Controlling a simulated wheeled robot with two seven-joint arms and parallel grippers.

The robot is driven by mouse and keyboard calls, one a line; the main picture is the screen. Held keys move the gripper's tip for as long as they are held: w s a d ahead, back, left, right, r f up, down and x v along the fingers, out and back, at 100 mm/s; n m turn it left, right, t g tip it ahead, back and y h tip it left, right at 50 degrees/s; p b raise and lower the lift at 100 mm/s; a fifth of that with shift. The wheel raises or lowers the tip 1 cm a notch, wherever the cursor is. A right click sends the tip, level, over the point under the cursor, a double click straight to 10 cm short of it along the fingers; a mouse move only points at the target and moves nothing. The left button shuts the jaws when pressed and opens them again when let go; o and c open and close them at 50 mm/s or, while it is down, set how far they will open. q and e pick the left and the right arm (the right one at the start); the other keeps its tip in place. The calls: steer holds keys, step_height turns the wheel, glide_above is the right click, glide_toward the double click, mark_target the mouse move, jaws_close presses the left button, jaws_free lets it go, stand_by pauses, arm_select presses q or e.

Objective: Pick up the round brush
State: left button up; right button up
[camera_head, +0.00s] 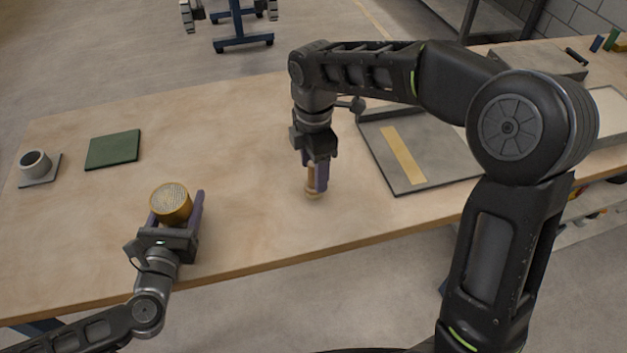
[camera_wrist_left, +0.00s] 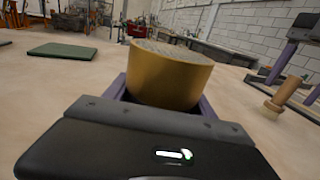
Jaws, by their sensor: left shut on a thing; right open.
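The round brush (camera_head: 311,180) stands upright on the table, with a light wooden handle and pale bristles at its foot. My right gripper (camera_head: 317,184) points down over it, open, with its fingers beside the handle. In the left wrist view the brush (camera_wrist_left: 283,95) stands at the right, and part of the right gripper (camera_wrist_left: 311,30) shows above it. My left gripper (camera_head: 175,214) is shut on a round brass-coloured sieve (camera_head: 170,204) with a mesh-like top, at the table's front left. The sieve (camera_wrist_left: 165,77) fills the middle of the left wrist view.
A green mat (camera_head: 113,150) and a grey cup (camera_head: 35,163) on a small plate lie at the left of the table (camera_head: 245,150). A grey tray (camera_head: 440,165) with a yellowish strip lies right of the brush. The table between the sieve and the brush is clear.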

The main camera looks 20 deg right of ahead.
mark_target(311, 193)
steer(key=shift+w+f, duration=0.15)
steer(key=shift+f, duration=2.45)
jaws_close()
